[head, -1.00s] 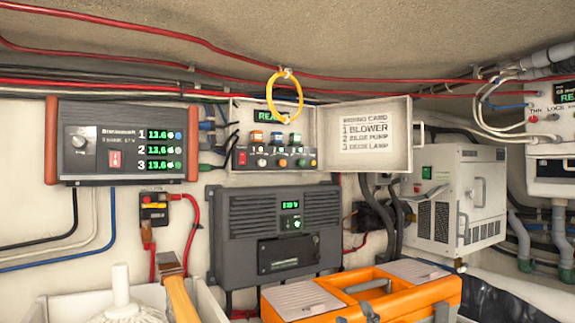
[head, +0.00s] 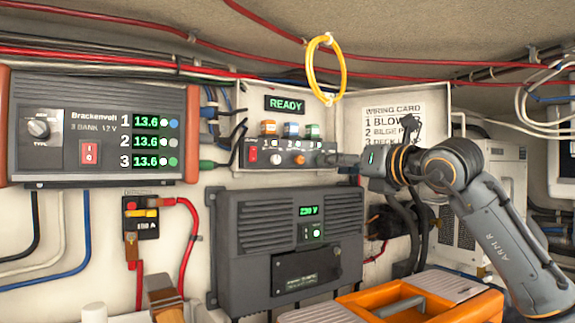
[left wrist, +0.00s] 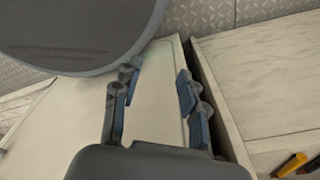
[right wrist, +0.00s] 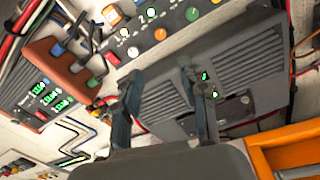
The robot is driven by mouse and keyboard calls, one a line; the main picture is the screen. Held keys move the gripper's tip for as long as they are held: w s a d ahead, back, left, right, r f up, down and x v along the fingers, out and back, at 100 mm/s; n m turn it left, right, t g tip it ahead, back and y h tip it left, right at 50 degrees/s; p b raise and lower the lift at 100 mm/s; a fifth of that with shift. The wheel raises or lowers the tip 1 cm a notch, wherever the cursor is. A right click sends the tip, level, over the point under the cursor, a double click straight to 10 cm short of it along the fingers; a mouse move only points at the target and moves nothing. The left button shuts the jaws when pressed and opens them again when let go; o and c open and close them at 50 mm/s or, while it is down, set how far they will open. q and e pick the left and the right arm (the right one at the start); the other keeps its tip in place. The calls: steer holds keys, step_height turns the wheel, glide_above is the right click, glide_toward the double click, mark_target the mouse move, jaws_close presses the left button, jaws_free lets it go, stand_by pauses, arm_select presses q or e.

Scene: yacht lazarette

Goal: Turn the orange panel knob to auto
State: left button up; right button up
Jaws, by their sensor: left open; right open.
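The orange knob (head: 300,160) is the middle one in a row on the small dark switch panel (head: 262,169) under the READY display. It also shows in the right wrist view (right wrist: 160,34), between a white knob (right wrist: 133,52) and a green knob (right wrist: 192,13). My right gripper (head: 332,160) reaches in from the right, just right of the orange knob, hiding the panel's right end. In the right wrist view its fingers (right wrist: 160,75) are apart with nothing between them, and the knob lies beyond the tips. My left gripper (left wrist: 152,88) is open and empty, seen only in the left wrist view.
A yellow loop (head: 327,68) hangs above the panel. The wiring card lid (head: 436,105) stands open at right, behind my right arm. A dark grey unit (head: 286,240) is below, a charger (head: 100,128) at left, and an orange toolbox (head: 405,300) in front.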

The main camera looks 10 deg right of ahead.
steer(key=p, duration=0.5)
glide_toward(301, 159)
steer(key=w, duration=0.1)
steer(key=x, duration=0.2)
steer(key=p+x, duration=0.1)
steer(key=x, duration=0.1)
steer(key=shift+a, duration=0.3)
steer(key=shift+p+x, duration=0.7)
steer(key=shift+x, duration=0.2)
steer(key=shift+w, duration=0.2)
steer(key=shift+w+a+f, duration=0.1)
steer(key=shift+w+f, duration=0.05)
steer(key=shift+w, duration=0.1)
arm_select(q)
step_height(301, 159, up, 8)
steer(key=s, duration=0.2)
steer(key=shift+s+d+f, duration=0.15)
steer(key=shift+s+d, duration=0.05)
steer(key=shift+s, duration=0.1)
arm_select(e)
steer(key=shift+s, duration=0.1)
jaws_close()
